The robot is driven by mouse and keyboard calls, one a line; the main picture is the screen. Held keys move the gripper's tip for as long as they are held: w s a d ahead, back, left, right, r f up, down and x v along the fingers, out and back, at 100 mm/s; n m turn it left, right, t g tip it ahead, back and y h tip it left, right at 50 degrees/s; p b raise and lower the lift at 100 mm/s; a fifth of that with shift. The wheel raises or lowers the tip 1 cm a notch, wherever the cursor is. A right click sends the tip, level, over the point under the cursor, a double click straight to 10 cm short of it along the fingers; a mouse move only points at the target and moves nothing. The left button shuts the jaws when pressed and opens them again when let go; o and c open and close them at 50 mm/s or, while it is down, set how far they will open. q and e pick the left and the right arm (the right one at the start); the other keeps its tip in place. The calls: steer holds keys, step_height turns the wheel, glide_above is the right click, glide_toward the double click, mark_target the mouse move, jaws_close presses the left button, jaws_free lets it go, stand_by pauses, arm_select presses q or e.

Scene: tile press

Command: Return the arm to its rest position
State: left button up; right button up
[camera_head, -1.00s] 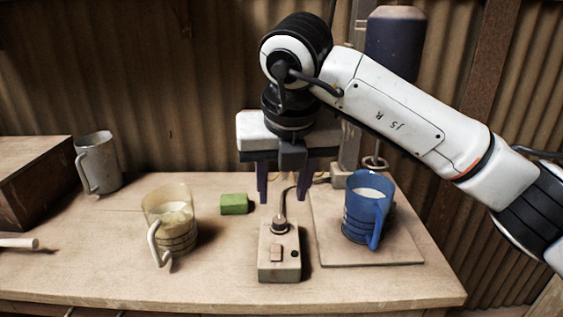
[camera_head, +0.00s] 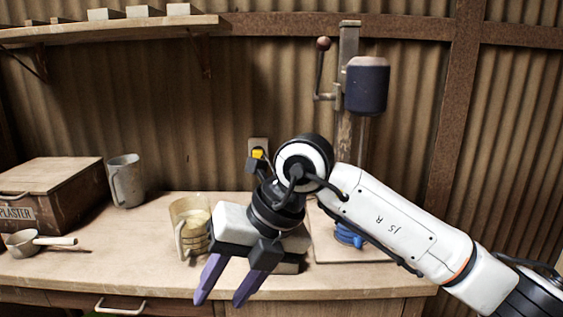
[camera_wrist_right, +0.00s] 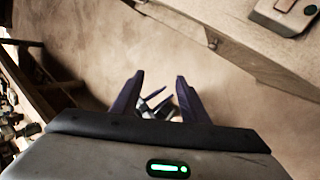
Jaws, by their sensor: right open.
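My right arm comes in from the right in the head view. Its gripper (camera_head: 222,284) is open and empty, with purple fingers pointing down and to the left in front of the bench's front edge. In the right wrist view the two fingers (camera_wrist_right: 157,98) stand apart with nothing between them. The clear measuring jug (camera_head: 188,221) stands just behind the gripper. My left gripper is not seen.
The workbench (camera_head: 140,232) carries a grey metal mug (camera_head: 125,182), a plaster box (camera_head: 55,188) and a ladle (camera_head: 30,242) at the left. A press (camera_head: 366,88) stands behind my arm. A shelf (camera_head: 120,29) hangs at upper left. A drawer handle (camera_head: 118,308) shows below.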

steer(key=s+a+r+g+y, duration=0.3)
steer(key=s+a+g+y, duration=0.2)
steer(key=s+a+y, duration=0.4)
steer(key=w+d+r+m+t+y, duration=0.1)
steer(key=w+d+m+t+y, duration=0.7)
steer(key=m+t, duration=0.75)
steer(key=w+d+f+m+t+h+p, duration=0.1)
steer(key=w+d+f+m+t+h, duration=0.4)
steer(key=d+f+m+h, duration=0.55)
steer(key=s+d+f+m+h, duration=0.2)
steer(key=d+f+m+h, duration=0.15)
steer(key=f, duration=0.35)
steer(key=s+d+f+m+h, duration=0.3)
steer(key=d+f+m, duration=0.15)
steer(key=f, duration=0.35)
steer(key=s+d+f+m+g+h, duration=0.1)
steer(key=s+d+f+g, duration=0.2)
steer(key=s+f, duration=0.5)
steer(key=s+d+f+m+g+h, duration=0.2)
steer(key=s+d+f+g, duration=0.1)
steer(key=s+f, duration=0.4)
steer(key=shift+s+d+f+m+g+p, duration=0.35)
steer(key=shift+s+g, duration=0.25)
steer(key=shift+g, duration=0.15)
